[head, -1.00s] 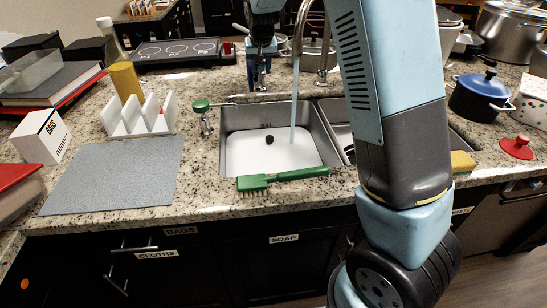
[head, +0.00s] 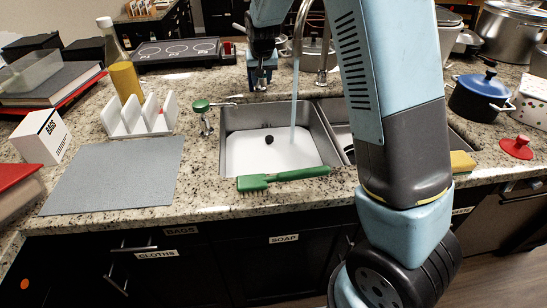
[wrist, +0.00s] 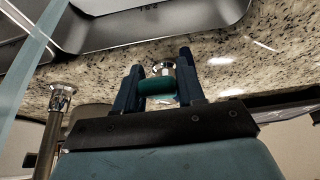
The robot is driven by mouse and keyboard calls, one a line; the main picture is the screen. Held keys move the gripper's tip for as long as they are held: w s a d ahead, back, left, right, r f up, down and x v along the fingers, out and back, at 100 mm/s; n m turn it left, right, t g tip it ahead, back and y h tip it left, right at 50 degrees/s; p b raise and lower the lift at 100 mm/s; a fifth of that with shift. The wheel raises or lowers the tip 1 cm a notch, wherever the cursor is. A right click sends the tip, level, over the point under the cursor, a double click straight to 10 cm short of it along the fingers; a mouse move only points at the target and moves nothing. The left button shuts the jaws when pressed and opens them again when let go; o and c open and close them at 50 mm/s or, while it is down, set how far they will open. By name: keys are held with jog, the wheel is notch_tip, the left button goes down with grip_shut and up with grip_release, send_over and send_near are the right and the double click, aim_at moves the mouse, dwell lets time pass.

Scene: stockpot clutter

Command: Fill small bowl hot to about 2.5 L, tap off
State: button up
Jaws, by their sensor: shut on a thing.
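The sink's left bowl (head: 232,122) has a pale, flat area across its bottom, probably water, with a small dark round thing in it. A stream of water (head: 294,105) falls from the curved chrome spout (head: 300,30) into this bowl. My gripper (head: 261,84) is behind the bowl, pointing down at the counter. In the wrist view my gripper (wrist: 161,66) is shut on a green tap knob (wrist: 157,88) with a chrome base. The knob is hidden behind the fingers in the head view. I cannot read the water level.
A green-topped fitting (head: 201,105) stands left of the bowl. A green brush (head: 284,178) lies along the front rim. A white rack (head: 140,117) and grey mat (head: 115,175) are at the left. A blue pot (head: 480,97) and yellow sponge (head: 462,161) are at the right.

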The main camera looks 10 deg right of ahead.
jog(key=shift+f, duration=0.1)
jog(key=shift+s+f, duration=0.15)
jog(key=shift+f, duration=0.6)
jog(key=shift+s+f, duration=0.1)
jog(key=shift+f, duration=0.65)
jog(key=shift+f, duration=0.45)
jog(key=o, duration=0.9)
jog(key=shift+v, duration=3.45)
